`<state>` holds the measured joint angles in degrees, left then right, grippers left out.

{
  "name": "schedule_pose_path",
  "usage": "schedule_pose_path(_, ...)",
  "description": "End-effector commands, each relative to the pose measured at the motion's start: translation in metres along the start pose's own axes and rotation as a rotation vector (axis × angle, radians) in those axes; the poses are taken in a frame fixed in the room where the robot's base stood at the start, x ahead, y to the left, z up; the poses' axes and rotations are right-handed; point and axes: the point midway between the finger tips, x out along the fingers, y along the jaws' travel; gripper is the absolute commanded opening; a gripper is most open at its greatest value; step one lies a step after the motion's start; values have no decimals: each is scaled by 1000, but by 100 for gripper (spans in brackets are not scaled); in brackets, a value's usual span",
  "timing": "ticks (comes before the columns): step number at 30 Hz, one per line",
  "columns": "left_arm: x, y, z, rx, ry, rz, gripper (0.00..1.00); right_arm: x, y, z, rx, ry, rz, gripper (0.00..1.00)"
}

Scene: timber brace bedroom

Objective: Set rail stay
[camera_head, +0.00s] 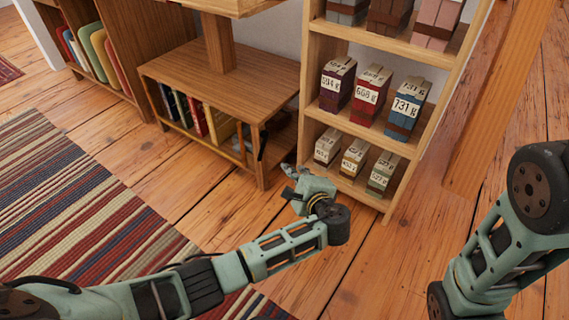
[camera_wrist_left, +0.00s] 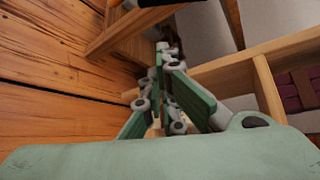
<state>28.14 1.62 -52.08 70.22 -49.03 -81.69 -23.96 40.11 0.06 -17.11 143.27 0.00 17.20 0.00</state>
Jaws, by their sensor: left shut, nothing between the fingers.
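A low wooden bookcase (camera_head: 215,62) stands left of the tall shelf, and a thin wooden rail (camera_head: 196,133) runs across the front of its books. Near its right end is a small upright wooden piece (camera_head: 241,146), with a dark piece (camera_head: 262,143) beside it; I cannot tell which is the stay. My left gripper (camera_head: 288,170) is shut and empty, just right of the bookcase's front right leg and by the tall shelf's base. In the left wrist view its closed fingers (camera_wrist_left: 163,52) point toward a narrow gap. My right arm shows at the right, its gripper out of view.
A tall wooden shelf (camera_head: 310,75) holds several weight-labelled blocks, close to my left gripper. A slanted timber brace (camera_head: 500,95) stands at its right. A striped rug (camera_head: 85,205) covers the floor at left. Another bookcase (camera_head: 135,45) stands at the back left.

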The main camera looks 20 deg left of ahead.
Motion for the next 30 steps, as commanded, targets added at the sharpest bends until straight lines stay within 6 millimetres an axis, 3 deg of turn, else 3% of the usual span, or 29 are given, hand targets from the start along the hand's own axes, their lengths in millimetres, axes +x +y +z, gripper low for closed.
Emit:
schedule_pose_path(14,8,4,1,6,-10,-1,0,-7,-2,-2,3,-1,-1,40)
schedule_pose_path(30,99,7,0,5,-10,-1,0,-74,-16,-26,2,-1,0,40)
